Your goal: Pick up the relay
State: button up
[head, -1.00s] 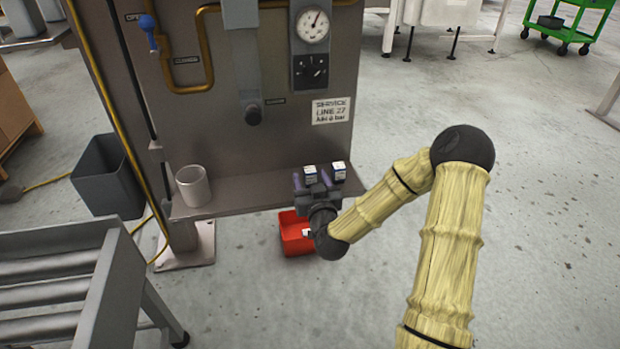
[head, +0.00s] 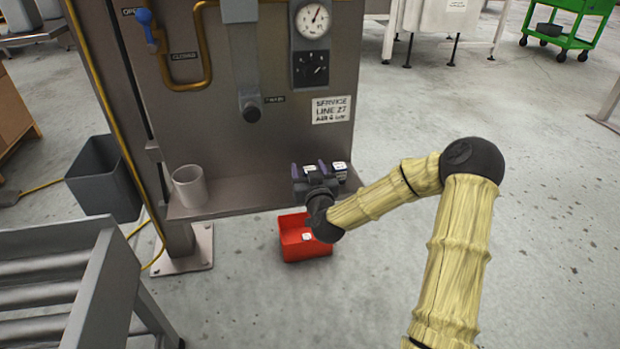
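Two small white-topped boxes with dark labels stand on the grey shelf (head: 240,193); I take them for relays but cannot tell which one is meant. The left box (head: 310,168) shows between the two fingers of my gripper (head: 309,172), its lower part hidden by the gripper. The right box (head: 339,167) stands just outside the right finger. My gripper reaches over the shelf's right end with its fingers apart, one on each side of the left box. I cannot tell whether they touch it.
A white cup (head: 190,186) stands at the shelf's left. A red bin (head: 302,252) with a small white item (head: 307,236) sits on the floor below. The grey panel (head: 215,120) rises behind the shelf. A roller conveyor (head: 62,275) stands at lower left.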

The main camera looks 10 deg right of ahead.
jog(key=c, duration=1)
jog(key=shift+r, duration=0.1)
jog(key=shift+s+r+p, duration=0.15)
jog(key=shift+r+p, duration=0.25)
jog(key=shift+p, duration=0.3)
notch_tip(320, 180, up, 6)
jog(key=p, duration=0.5)
jog(key=shift+r, duration=0.2)
jog(key=shift+s+f+p, duration=0.2)
jog(key=shift+s+p, duration=9.65)
jog(key=shift+p, duration=0.15)
